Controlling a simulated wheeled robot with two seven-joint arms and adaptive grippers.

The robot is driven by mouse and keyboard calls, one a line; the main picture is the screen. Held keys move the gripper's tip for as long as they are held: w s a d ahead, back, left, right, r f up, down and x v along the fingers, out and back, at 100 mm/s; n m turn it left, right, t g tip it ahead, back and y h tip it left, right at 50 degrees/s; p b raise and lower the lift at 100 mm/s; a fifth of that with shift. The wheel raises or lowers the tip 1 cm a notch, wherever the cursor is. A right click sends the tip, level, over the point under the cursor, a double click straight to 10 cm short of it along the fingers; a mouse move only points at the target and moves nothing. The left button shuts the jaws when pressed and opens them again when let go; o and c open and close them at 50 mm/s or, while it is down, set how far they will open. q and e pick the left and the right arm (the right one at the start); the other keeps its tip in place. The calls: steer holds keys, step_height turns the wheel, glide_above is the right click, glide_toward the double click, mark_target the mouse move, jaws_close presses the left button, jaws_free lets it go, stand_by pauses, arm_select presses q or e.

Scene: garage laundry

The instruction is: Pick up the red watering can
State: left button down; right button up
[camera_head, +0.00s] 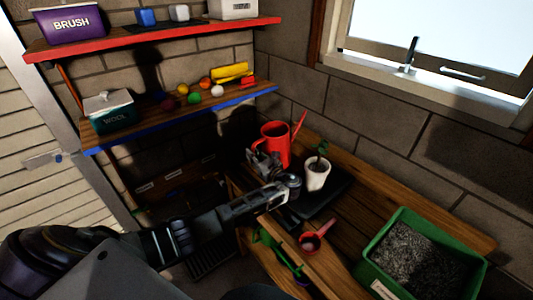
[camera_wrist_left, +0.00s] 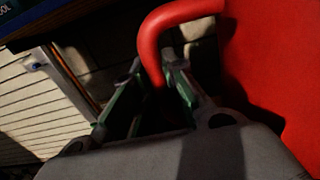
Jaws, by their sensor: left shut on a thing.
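The red watering can (camera_head: 278,140) stands upright at the far left end of the wooden bench, its spout pointing up to the right. My left gripper (camera_head: 262,160) is at the can's near left side. In the left wrist view the can's red body (camera_wrist_left: 275,70) fills the right side, and its curved handle (camera_wrist_left: 152,40) runs down between the fingers of my left gripper (camera_wrist_left: 155,95). The gripper is shut on the handle. The fingertips are partly dark, and I cannot tell whether the can's base touches the bench. My right gripper is not in view.
A white pot with a small plant (camera_head: 317,174) stands close beside the can on a dark tray (camera_head: 335,195). A red scoop (camera_head: 312,241) and a green bin of soil (camera_head: 460,272) are nearer. Shelves (camera_head: 160,130) with a teal box and coloured balls rise at left.

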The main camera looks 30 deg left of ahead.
arm_select(q)
steer(key=shift+r, duration=0.15)
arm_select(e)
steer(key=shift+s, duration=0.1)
arm_select(q)
steer(key=shift+r, duration=0.7)
step_height(320, 180, up, 6)
steer(key=shift+r, duration=0.2)
steer(key=shift+r+p, duration=0.3)
steer(key=shift+r, duration=0.75)
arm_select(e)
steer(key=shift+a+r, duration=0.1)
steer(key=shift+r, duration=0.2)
